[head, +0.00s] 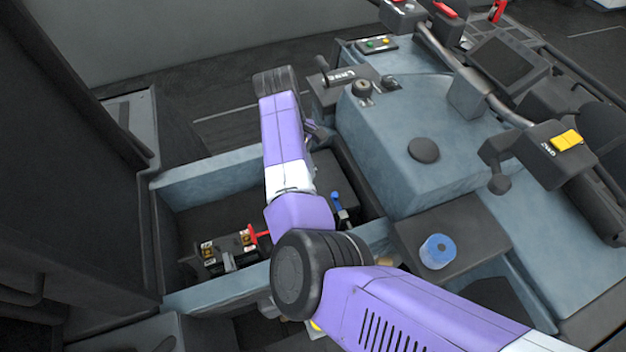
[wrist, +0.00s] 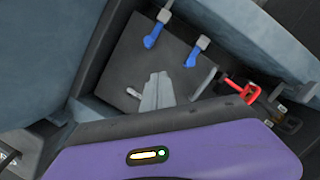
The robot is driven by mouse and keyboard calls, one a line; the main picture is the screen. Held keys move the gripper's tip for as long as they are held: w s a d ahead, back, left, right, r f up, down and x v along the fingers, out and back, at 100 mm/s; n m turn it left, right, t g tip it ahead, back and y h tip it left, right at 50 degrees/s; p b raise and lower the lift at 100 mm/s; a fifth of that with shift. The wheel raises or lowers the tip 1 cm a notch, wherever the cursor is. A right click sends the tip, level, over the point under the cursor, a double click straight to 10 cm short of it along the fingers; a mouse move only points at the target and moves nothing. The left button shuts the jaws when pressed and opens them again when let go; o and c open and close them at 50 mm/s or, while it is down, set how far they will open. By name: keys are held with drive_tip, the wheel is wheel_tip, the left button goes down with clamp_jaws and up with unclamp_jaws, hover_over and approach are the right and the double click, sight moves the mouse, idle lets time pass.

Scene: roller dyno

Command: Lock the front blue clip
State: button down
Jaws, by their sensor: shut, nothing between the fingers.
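Two blue clips with grey ends show in the wrist view, an upper one (wrist: 153,38) and a lower right one (wrist: 192,57). Both lie at the edge of a dark box inside the bay. One blue clip (head: 337,200) shows in the head view, right of my arm; the other is hidden there. I cannot tell which is the front one or whether either is locked. My gripper (wrist: 160,78) is shut and empty over the dark box (wrist: 130,65), below and apart from both clips in the picture. In the head view my arm hides most of it.
A red handle (wrist: 243,92) lies right of my gripper in the wrist view; it also shows in the head view (head: 258,234), beside brass terminals (head: 208,252). Blue-grey bay walls (head: 205,170) surround the space. A blue round cap (head: 437,250) stands to the right.

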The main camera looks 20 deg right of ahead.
drive_tip(key=shift+v, duration=2.4)
drive_tip(key=shift+w, duration=0.1)
